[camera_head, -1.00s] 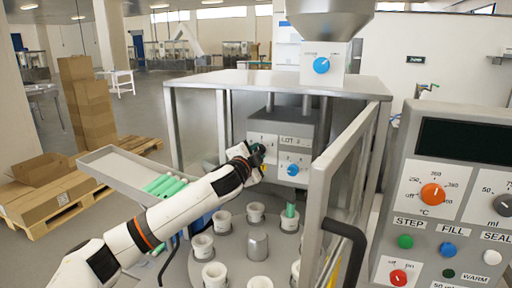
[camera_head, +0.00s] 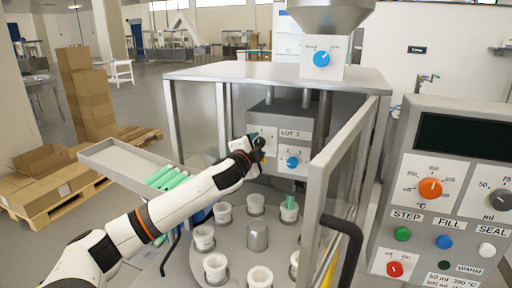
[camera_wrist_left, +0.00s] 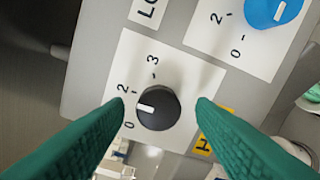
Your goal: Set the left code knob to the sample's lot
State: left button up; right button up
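The left code knob (camera_wrist_left: 158,108) is black, on a white dial plate in the left wrist view. Its white pointer mark faces left, between the printed 0 and 2; the 3 is farther round. My left gripper (camera_head: 260,148) is at this dial in the head view and mostly covers it. In the left wrist view its green fingers (camera_wrist_left: 150,135) are apart, one on each side of the knob, with gaps visible. A label on the grey box, LOT 3 (camera_head: 290,133), reads in the head view. My right gripper is not in view.
A blue knob (camera_head: 292,162) sits right of the left dial; it also shows in the left wrist view (camera_wrist_left: 272,10). Below is a turntable (camera_head: 235,238) with several white cups. An open door frame (camera_head: 335,175) and control panel (camera_head: 445,190) stand at right.

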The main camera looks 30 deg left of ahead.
pick_arm(q)
jog(key=shift+s+f, duration=0.1)
jog(key=shift+s, duration=0.4)
jog(key=b+v, duration=0.4)
jog(key=v, duration=0.7)
jog(key=shift+d, duration=0.15)
